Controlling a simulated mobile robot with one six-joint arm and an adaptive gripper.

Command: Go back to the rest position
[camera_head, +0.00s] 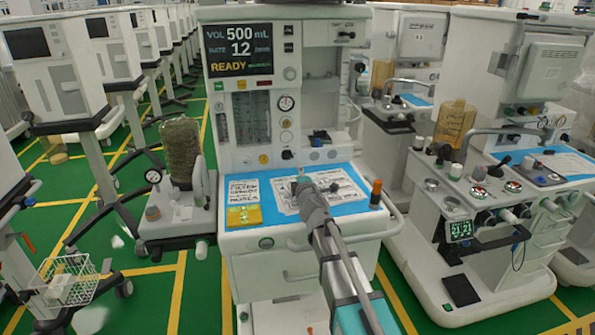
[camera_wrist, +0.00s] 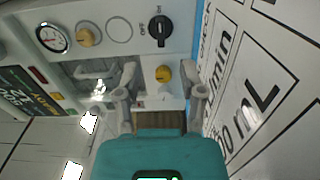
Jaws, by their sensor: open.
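My gripper (camera_head: 302,180) reaches in from the lower right, over the work surface of the middle anaesthesia cart (camera_head: 290,235). Its tip is in front of the cart's upright panel. In the wrist view my gripper (camera_wrist: 160,98) is open, with its two grey fingers apart and nothing seen held between them. A yellow knob (camera_wrist: 163,73) and a black rotary knob (camera_wrist: 159,28) on the panel show beyond the fingers. Printed sheets (camera_head: 340,186) lie on the blue mat (camera_head: 262,207), close around the gripper. Contact with the mat or panel cannot be told.
The cart's screen (camera_head: 239,49) reads 500 mL, 12 and READY. A yellow card (camera_head: 244,215) lies at the mat's left, and an orange-capped item (camera_head: 376,192) stands at its right. Other carts (camera_head: 500,220) crowd the right. Green floor (camera_head: 150,290) shows at left.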

